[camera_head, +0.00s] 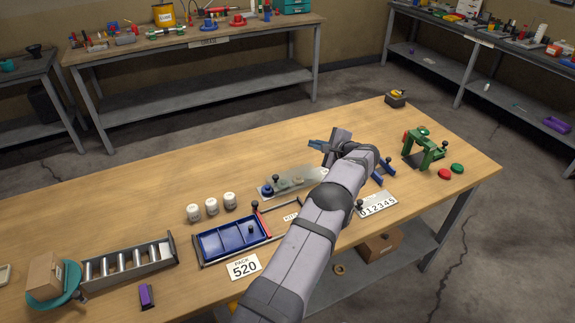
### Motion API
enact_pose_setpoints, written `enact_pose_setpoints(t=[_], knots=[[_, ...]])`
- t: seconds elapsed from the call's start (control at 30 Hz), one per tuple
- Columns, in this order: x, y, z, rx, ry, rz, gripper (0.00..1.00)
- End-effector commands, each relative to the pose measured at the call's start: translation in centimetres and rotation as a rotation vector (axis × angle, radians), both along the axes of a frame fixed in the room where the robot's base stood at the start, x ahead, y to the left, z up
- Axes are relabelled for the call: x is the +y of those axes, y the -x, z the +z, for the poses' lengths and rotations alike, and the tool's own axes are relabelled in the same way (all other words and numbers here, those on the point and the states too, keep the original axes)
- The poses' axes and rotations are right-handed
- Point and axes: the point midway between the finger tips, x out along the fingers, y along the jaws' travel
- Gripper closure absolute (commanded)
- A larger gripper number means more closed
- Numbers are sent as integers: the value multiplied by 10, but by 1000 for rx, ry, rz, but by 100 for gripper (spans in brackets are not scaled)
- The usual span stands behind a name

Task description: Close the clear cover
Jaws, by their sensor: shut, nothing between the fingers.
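A hazy clear cover (303,174) shows at the middle of the table, over or just behind a pale base (270,191) with small dark and blue knobs. Its hinge and exact tilt are too small to tell, and my arm hides its right end. My gripper (315,145) is shut and empty, above and to the right of the cover, with its blue fingertips pointing left. I cannot tell whether it touches the cover's far edge.
Three white jars (211,206) and a blue tray (234,240) stand left of my arm. A number strip (378,205) and a green fixture (424,150) are at right. A roller rack (128,267) is at front left. The table's back left is clear.

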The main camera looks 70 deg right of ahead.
Motion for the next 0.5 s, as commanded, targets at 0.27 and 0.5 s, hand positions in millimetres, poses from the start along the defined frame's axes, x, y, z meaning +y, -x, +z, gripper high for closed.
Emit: enact_pose_setpoints(t=[0.27, 0.5], knots=[[35, 11, 41, 619, 472, 628, 100], [85, 33, 19, 842, 642, 1096, 100]])
